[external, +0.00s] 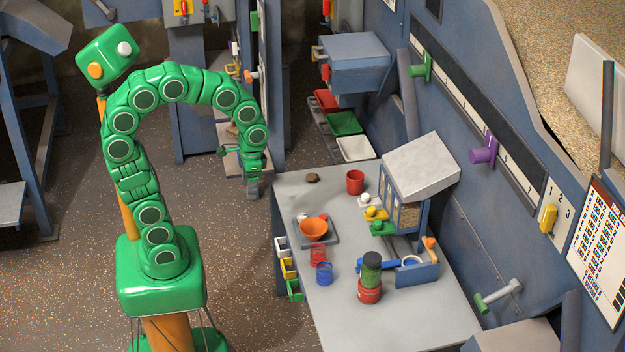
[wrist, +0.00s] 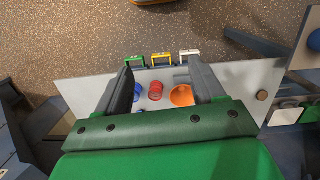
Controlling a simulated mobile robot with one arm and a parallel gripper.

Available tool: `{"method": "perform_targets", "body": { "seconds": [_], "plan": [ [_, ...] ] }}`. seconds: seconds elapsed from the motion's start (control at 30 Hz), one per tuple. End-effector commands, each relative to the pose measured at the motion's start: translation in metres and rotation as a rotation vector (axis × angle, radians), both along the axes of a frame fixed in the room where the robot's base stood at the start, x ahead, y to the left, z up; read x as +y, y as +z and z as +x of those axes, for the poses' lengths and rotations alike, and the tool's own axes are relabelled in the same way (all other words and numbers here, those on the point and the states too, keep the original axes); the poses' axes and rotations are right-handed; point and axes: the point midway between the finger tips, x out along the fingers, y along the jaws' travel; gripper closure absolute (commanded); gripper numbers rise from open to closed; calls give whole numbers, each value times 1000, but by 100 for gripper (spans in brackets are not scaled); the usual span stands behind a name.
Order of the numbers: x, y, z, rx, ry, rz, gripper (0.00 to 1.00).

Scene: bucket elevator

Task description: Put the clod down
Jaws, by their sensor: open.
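The clod is a small brown lump (external: 312,178) resting on the grey table (external: 300,200) near its far left corner. In the wrist view it appears as a brown round lump (wrist: 262,95) at the right, outside the jaws. My gripper (external: 253,190) hangs pointing down by the table's far left edge, to the left of the clod and apart from it. In the wrist view my gripper (wrist: 160,68) has its two dark fingers spread wide, with nothing held between them.
A red cup (external: 355,182) stands right of the clod. An orange bowl (external: 313,230) sits on a grey tray (external: 327,241). Small bins (external: 289,268) hang on the left edge. The near tabletop is clear.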

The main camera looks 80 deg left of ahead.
Motion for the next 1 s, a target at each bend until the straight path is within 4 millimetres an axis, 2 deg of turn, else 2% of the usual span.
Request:
{"method": "perform_targets", "body": {
  "seconds": [0.03,0.3,0.5,0.7,1.0],
  "plan": [
    [-6,0,-15,2,-10,2,31],
    [-28,-6,-83,19,-44,8,31],
    [-36,-12,-118,29,-59,10,31],
    [-37,-14,-129,31,-64,13,31],
    [-37,-14,-128,32,-63,13,31]
  ]
}}
